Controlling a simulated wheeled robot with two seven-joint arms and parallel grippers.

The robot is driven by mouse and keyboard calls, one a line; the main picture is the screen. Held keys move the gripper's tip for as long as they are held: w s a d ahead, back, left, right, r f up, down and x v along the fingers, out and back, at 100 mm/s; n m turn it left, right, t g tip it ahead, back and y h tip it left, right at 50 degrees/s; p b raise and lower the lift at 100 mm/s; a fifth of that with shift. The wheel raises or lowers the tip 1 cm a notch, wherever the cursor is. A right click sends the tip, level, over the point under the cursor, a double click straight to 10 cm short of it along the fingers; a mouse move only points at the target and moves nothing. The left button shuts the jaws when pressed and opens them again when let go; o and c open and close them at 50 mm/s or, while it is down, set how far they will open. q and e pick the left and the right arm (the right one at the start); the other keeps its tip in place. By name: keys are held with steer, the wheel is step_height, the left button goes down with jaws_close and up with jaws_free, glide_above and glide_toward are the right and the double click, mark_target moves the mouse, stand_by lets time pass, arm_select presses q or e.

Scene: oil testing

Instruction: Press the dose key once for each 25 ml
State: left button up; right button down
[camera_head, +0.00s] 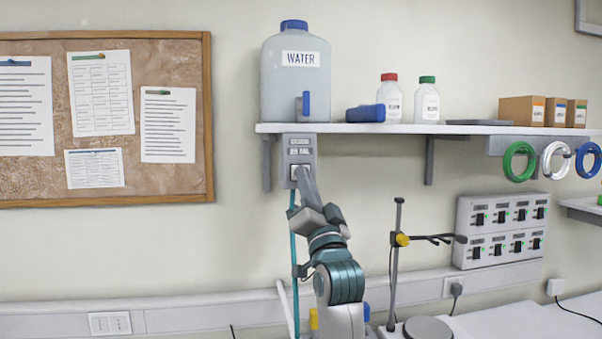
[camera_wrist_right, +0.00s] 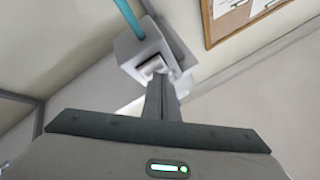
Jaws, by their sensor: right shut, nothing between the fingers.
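A grey dosing box (camera_head: 300,150) hangs under the front edge of the wall shelf, below the water jug (camera_head: 295,85). A teal hose (camera_head: 292,235) runs down from it. My right gripper (camera_head: 299,173) is shut and empty, with its fingertips up at the lower front of the box, where the key is. The fingers hide much of the key. In the right wrist view the shut fingers (camera_wrist_right: 160,85) reach to a pale square key area on the box (camera_wrist_right: 135,50). Whether they touch or press it cannot be told. My left gripper is not in view.
The shelf (camera_head: 470,129) holds a blue item (camera_head: 366,113), two capped bottles and small boxes. A stand (camera_head: 397,250) with a clamp rises right of my arm. A switch panel (camera_head: 503,230) and coiled hoses are further right. A corkboard (camera_head: 105,180) hangs left.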

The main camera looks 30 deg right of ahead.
steer(key=shift+s+a, duration=0.1)
steer(key=shift+s, duration=0.4)
steer(key=shift+s+a+p, duration=0.2)
steer(key=shift+s+p, duration=0.1)
steer(key=shift+s, duration=0.5)
steer(key=shift+s+a+p, duration=0.25)
steer(key=shift+s, duration=0.6)
steer(key=shift+s+a+p, duration=0.2)
steer(key=shift+s+p, duration=0.1)
steer(key=shift+s, duration=0.5)
